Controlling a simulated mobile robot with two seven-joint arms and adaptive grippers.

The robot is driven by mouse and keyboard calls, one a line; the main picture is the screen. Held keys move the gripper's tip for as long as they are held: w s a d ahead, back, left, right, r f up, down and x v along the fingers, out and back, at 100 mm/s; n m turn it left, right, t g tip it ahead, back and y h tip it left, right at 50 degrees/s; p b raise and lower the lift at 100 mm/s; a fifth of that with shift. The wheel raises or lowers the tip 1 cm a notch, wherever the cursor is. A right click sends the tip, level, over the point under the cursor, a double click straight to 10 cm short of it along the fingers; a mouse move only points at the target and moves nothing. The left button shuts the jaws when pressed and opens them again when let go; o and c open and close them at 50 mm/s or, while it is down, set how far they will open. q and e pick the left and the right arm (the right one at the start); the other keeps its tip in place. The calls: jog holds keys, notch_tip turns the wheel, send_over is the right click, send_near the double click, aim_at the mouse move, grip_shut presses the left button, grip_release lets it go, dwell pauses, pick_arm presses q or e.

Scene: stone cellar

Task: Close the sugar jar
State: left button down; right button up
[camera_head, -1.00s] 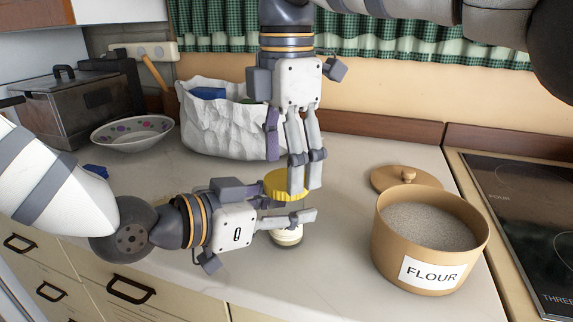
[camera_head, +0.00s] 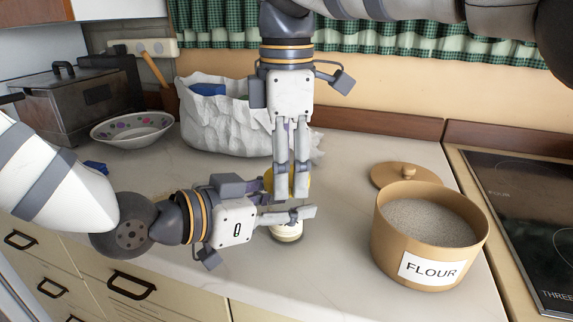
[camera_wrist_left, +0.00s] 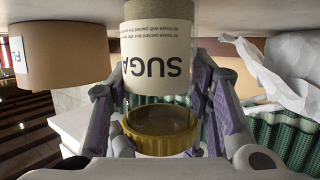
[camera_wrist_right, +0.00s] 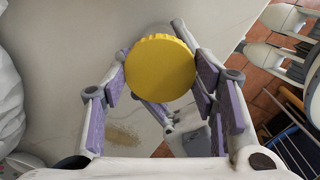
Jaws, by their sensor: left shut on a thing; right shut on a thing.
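The sugar jar (camera_head: 287,235) stands upright on the counter, mostly hidden by my grippers in the head view. Its white SUGAR label (camera_wrist_left: 158,62) shows upside down in the left wrist view. My left gripper (camera_head: 284,208) comes in sideways and is shut on the jar. My right gripper (camera_head: 291,190) points down from above and is shut on the round yellow lid (camera_wrist_right: 160,68). In the left wrist view the lid (camera_wrist_left: 160,142) is at the jar's mouth end. I cannot tell whether it is fully seated.
An open flour canister (camera_head: 430,240) stands to the right, its lid (camera_head: 400,174) behind it. A white crumpled bag (camera_head: 225,128) and a patterned bowl (camera_head: 133,132) stand behind to the left. A dark stovetop (camera_head: 525,215) is at the right. The counter front edge is close.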

jog(key=m, duration=1.4)
jog(key=shift+f+m, duration=0.1)
jog(key=shift+m, duration=0.3)
jog(key=o, duration=1.3)
jog(key=shift+r, duration=2.3)
jog(key=shift+c, duration=0.5)
